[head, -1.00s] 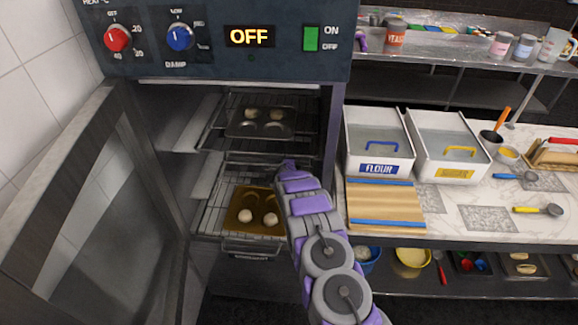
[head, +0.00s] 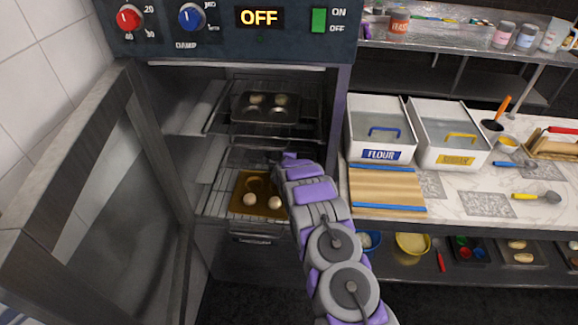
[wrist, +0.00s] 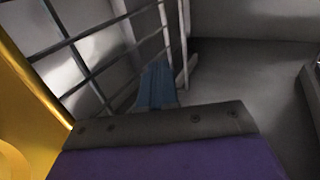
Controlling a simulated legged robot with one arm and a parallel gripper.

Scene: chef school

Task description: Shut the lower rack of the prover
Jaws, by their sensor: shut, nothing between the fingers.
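The prover (head: 262,52) is at left centre in the head view, its door (head: 120,190) swung open to the left. The lower rack (head: 215,203), a wire shelf, carries a gold pan (head: 240,184) with dough balls; its front end is near the opening. The upper rack (head: 212,125) holds a dark pan (head: 262,118) with dough balls. My gripper (head: 290,158) reaches into the opening above the lower rack's right side. It is shut and empty. The wrist view shows blue fingertips (wrist: 157,85) beside rack wires, with the gold pan's edge (wrist: 25,95) at left. Exact contact is unclear.
A marble counter (head: 450,205) stands to the right, with a flour bin (head: 380,130), another bin (head: 450,130) and a wooden board (head: 385,188). The prover's right wall (head: 335,120) is close to my arm. The open door blocks the left.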

